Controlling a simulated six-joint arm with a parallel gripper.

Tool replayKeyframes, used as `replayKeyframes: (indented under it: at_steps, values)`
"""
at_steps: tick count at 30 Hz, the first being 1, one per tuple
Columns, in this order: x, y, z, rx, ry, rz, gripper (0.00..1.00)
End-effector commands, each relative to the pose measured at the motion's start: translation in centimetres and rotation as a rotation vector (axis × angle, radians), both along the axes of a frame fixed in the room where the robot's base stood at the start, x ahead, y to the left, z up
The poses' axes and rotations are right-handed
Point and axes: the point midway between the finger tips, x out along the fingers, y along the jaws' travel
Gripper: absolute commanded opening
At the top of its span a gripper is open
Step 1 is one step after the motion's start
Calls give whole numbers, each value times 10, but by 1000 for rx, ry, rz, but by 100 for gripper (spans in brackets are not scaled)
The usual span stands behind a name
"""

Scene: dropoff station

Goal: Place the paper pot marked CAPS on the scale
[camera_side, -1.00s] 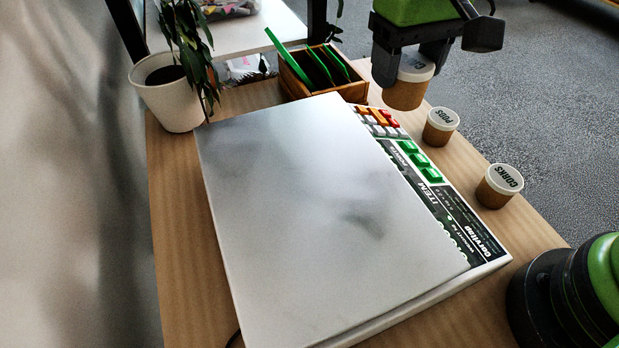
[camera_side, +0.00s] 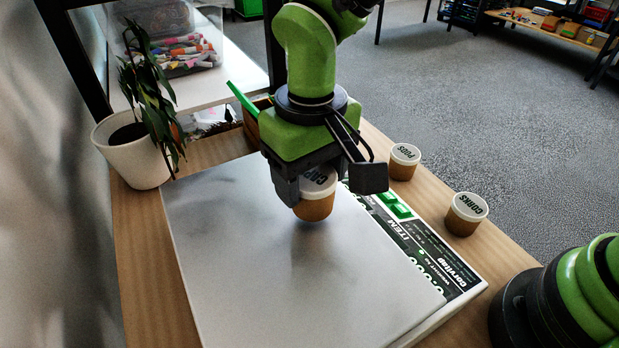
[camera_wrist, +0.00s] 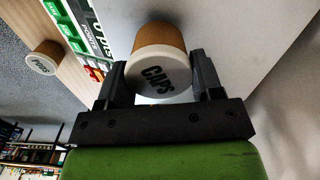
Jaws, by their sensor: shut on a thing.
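The brown paper pot with a white lid marked CAPS (camera_side: 316,206) is between the fingers of my gripper (camera_side: 312,187), which is shut on it. In the wrist view the CAPS pot (camera_wrist: 160,62) shows its lid lettering between the two dark fingers (camera_wrist: 160,82). The scale (camera_side: 230,270) has a wide, bare silver plate and a keypad strip along its right side. The pot is over the plate's far right part, close above its surface. I cannot tell for sure whether its base touches the plate.
A potted plant (camera_side: 135,152) stands at the back left. A wooden box (camera_side: 252,122) is partly hidden behind my gripper.

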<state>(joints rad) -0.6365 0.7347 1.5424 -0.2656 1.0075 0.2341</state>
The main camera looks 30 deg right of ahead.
Motion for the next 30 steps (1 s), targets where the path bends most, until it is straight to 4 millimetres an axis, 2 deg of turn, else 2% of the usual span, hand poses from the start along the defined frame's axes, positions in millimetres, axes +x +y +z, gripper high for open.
replayKeyframes:
  at_steps: [3,14,15,17,18,26,30]
  values:
    - [0,0,-10,-1,0,1,33]
    - [0,0,-13,0,0,0,33]
    - [0,0,-13,0,-1,0,69]
    - [0,0,-12,0,-1,0,83]
    - [0,0,-12,0,-1,0,86]
    - [0,0,-11,1,-2,0,86]
    - [1,0,2,4,-6,0,86]
